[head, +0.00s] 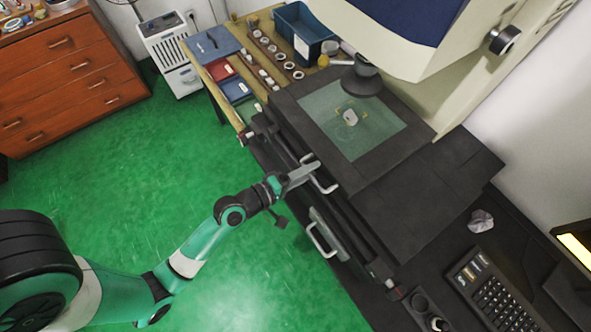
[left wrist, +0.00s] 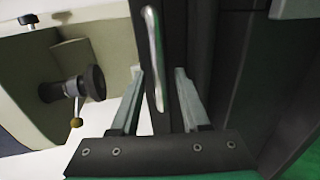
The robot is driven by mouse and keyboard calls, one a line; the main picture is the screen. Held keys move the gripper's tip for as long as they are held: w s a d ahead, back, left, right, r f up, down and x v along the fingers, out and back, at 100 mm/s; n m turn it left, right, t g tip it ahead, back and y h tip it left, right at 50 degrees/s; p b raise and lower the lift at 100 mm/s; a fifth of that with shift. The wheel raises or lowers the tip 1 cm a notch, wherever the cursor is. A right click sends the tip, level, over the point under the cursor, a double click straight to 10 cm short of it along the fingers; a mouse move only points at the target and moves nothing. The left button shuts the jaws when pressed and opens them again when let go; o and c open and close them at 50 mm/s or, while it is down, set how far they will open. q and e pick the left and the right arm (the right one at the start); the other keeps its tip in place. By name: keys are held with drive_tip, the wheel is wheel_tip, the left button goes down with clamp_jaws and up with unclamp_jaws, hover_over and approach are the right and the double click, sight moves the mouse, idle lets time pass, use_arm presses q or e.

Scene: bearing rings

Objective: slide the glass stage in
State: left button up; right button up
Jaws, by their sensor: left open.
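The glass stage (head: 385,125) is a pale green pane in a wide dark frame, under the machine's lens in the head view. A small light-coloured part (head: 350,118) lies on the glass between yellowish corner marks. A silver bar handle (head: 328,187) sits on the stage's front side; it also shows in the left wrist view (left wrist: 154,55). My left gripper (head: 314,168) is at this handle. In the left wrist view its two fingers (left wrist: 159,75) are open, with the handle's lower end between them; contact cannot be told. My right gripper is not in view.
A second silver handle (head: 322,241) is lower along the front. A wooden bench (head: 268,92) with rings, trays and a blue bin (head: 301,32) stands beyond. The green floor (head: 130,170) is largely clear.

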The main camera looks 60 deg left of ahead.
use_arm(q)
drive_tip(key=b+v, duration=0.1)
drive_tip(key=v, duration=1)
drive_tip(key=shift+s, duration=0.3)
